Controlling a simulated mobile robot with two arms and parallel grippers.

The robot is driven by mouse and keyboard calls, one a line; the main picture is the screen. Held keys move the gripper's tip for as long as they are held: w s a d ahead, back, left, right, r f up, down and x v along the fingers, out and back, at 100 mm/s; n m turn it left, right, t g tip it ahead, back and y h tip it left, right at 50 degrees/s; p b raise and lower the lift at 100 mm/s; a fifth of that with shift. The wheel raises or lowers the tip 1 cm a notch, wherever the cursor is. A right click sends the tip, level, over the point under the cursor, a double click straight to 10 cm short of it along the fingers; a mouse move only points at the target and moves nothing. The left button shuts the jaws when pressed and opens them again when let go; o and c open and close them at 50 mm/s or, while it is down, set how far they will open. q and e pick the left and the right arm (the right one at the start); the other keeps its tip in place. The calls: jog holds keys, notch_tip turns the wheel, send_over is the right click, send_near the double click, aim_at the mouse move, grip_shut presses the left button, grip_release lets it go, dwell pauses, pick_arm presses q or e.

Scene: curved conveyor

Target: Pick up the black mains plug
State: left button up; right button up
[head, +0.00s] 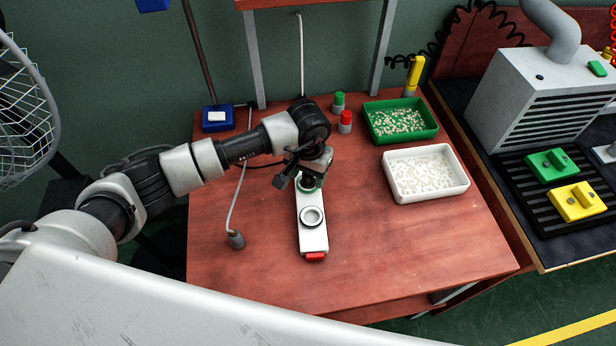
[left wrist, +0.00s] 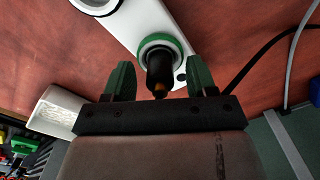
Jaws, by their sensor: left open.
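The black mains plug (left wrist: 160,72) stands in the green-ringed socket (left wrist: 174,42) of a white socket strip (head: 313,238). The strip also shows in the left wrist view (left wrist: 128,30). My left gripper (head: 309,180) is over the strip's far end. In the left wrist view its two open fingers (left wrist: 160,82) are on either side of the plug, with gaps visible between. In the head view the gripper mostly hides the plug. The strip's nearer socket (head: 312,216) has a dark ring and is empty. My right gripper is not in view.
A grey plug (head: 236,240) on a cable lies left of the strip. A green tray (head: 372,131) and a white tray (head: 392,184) of small parts stand at right. Green (head: 339,104) and red (head: 346,122) capped pieces stand behind. The table's front is clear.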

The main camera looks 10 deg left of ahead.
pick_arm(q)
jog(key=c, duration=1)
jog(key=shift+r, duration=0.1)
jog(key=shift+c, duration=0.2)
